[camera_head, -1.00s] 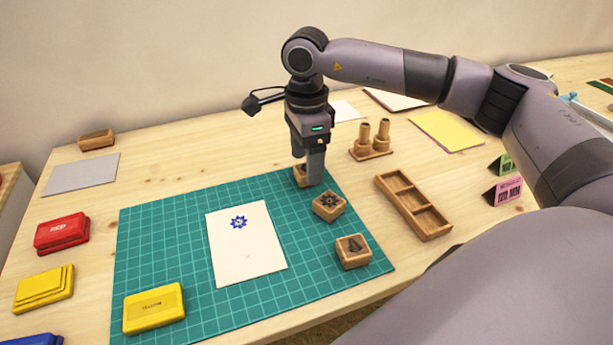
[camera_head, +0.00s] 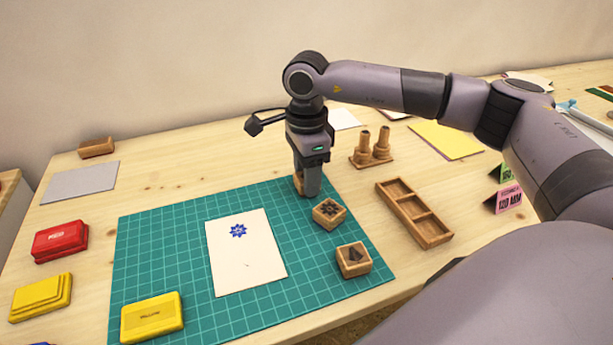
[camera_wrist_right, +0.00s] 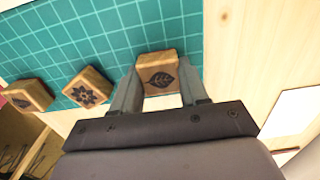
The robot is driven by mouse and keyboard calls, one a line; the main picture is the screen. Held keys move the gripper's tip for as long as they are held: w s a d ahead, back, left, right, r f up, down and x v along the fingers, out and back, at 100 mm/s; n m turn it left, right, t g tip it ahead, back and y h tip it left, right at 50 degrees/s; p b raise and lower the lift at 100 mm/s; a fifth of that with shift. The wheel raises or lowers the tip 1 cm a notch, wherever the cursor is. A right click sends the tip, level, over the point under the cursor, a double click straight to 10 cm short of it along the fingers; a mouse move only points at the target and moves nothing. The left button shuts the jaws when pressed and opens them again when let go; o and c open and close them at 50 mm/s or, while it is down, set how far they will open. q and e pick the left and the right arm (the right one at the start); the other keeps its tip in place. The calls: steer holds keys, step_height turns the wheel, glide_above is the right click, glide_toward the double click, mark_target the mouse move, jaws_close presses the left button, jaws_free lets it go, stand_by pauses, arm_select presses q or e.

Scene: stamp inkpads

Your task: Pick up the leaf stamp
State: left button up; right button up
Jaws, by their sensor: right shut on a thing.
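The leaf stamp (camera_wrist_right: 159,77) is a wooden block with a dark leaf mark on its top face in the right wrist view. My right gripper (camera_wrist_right: 160,98) is shut on it, one finger at each side. In the head view the right gripper (camera_head: 308,188) points down at the mat's back right corner, and its fingers hide most of the stamp (camera_head: 298,184). How far the stamp is off the mat, if at all, I cannot tell. My left gripper does not show.
A flower stamp (camera_head: 329,213) and another stamp (camera_head: 354,259) stand on the green mat (camera_head: 190,297). A card (camera_head: 240,265) with a blue flower print lies there. A wooden tray (camera_head: 413,212) and a peg holder (camera_head: 372,150) stand to the right. Inkpads (camera_head: 61,240) line the left.

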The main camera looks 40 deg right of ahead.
step_height(320, 180, up, 20)
steer(key=p, duration=0.3)
steer(key=shift+o, duration=1)
steer(key=shift+c, duration=0.2)
steer(key=shift+a+f, duration=0.1)
